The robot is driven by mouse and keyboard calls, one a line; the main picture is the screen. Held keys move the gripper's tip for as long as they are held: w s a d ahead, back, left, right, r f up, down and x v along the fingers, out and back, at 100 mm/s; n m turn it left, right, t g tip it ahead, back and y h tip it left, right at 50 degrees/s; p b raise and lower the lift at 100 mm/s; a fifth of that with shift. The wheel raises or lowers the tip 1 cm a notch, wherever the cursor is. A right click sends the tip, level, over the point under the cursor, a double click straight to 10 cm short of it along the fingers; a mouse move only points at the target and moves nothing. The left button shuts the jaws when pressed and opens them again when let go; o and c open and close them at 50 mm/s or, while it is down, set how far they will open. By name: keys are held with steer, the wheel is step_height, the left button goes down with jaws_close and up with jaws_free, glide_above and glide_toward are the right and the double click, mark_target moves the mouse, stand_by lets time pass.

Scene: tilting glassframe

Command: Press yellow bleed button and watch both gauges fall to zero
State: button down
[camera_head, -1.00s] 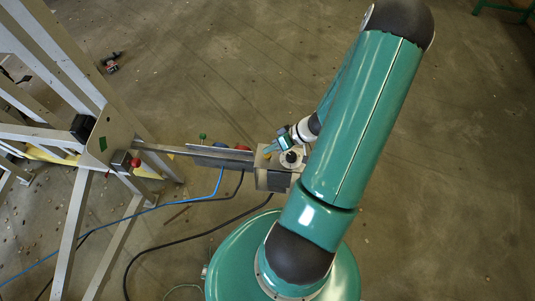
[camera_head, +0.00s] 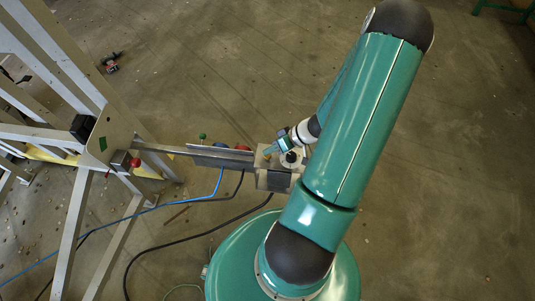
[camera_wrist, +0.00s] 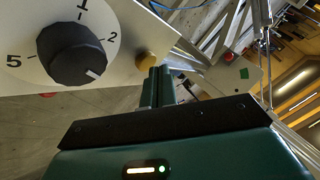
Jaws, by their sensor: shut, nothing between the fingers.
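The yellow button (camera_wrist: 147,60) is a small round cap at the edge of a pale control panel (camera_wrist: 120,20) in the wrist view. My gripper (camera_wrist: 157,72) is shut and empty, its fingertips right at the button's lower right edge. I cannot tell whether they touch it or whether it is pushed in. In the head view my gripper (camera_head: 269,151) is over the control box (camera_head: 273,180) at the end of the metal beam. No gauge face can be made out in either view.
A black dial knob (camera_wrist: 72,54) on a white numbered disc is left of the button. A metal frame (camera_head: 85,195) with a red knob (camera_head: 135,162) stands at left. A blue hose (camera_head: 217,182) and black cable (camera_head: 190,238) cross the floor. Open floor lies right.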

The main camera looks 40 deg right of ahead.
mark_target(271, 155)
steer(key=shift+f, duration=0.35)
stand_by(0.5)
stand_by(0.3)
steer(key=shift+r, duration=0.8)
steer(key=shift+r, duration=0.1)
steer(key=shift+r, duration=2.4)
